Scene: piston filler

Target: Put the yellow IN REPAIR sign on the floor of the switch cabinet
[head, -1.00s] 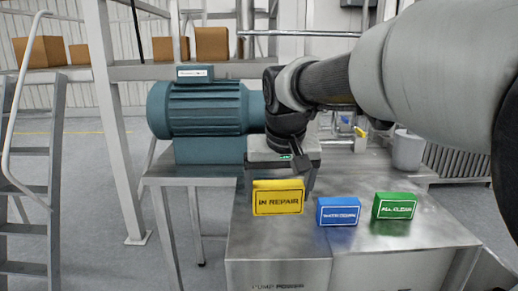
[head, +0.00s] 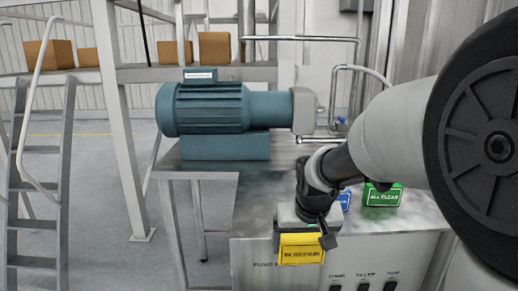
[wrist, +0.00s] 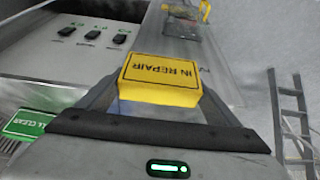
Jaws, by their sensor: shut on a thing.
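The yellow IN REPAIR sign (head: 302,249) is held in my gripper (head: 302,234), in front of the bench's front face in the head view. In the wrist view the sign (wrist: 161,78) sits between the two fingers of my gripper (wrist: 158,100), its lettering upside down. The switch cabinet (head: 345,250) is the pale front with PUMP lettering and several dark switches below the bench top. In the wrist view its switch panel (wrist: 75,52) lies left of the sign, apart from it. Whether the sign touches anything below is hidden.
A green ALL CLEAR sign (head: 383,195) and a blue sign (head: 344,199), partly hidden by my arm, stand on the bench top (head: 262,205). A teal motor (head: 215,108) stands behind to the left. A step ladder (head: 40,180) stands far left, with open floor between.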

